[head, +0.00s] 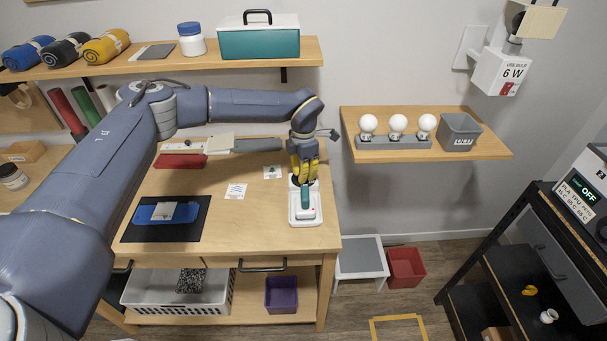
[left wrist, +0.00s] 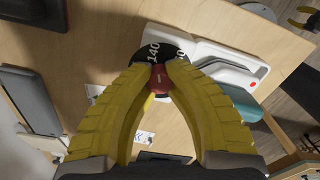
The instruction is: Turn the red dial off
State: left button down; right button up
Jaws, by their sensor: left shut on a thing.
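The red dial (left wrist: 159,79) shows in the left wrist view between my yellow fingertips. It sits on a round black face (left wrist: 155,50) with white figures, of which "140" is readable. The black face is at the end of a white base (head: 305,217) on the workbench, which also holds a teal-handled tool (head: 305,196). My left gripper (head: 304,178) points down over the far end of this base and is shut on the red dial. The fingers hide the dial in the head view, and they cover part of its scale in the wrist view. My right gripper is not in view.
The workbench (head: 265,215) carries a black mat (head: 190,228) with a blue item and small printed cards. A shelf (head: 350,120) with three white bulbs is to the right. An upper shelf (head: 310,55) runs behind my left arm. A machine reading "OFF" (head: 588,192) stands far right.

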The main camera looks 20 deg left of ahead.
pick_arm(q)
jog(key=n, duration=1.3)
jog(key=shift+n, duration=0.4)
dwell(0.4)
jog(key=c, duration=1.1)
grip_release()
notch_tip(320, 180, up, 12)
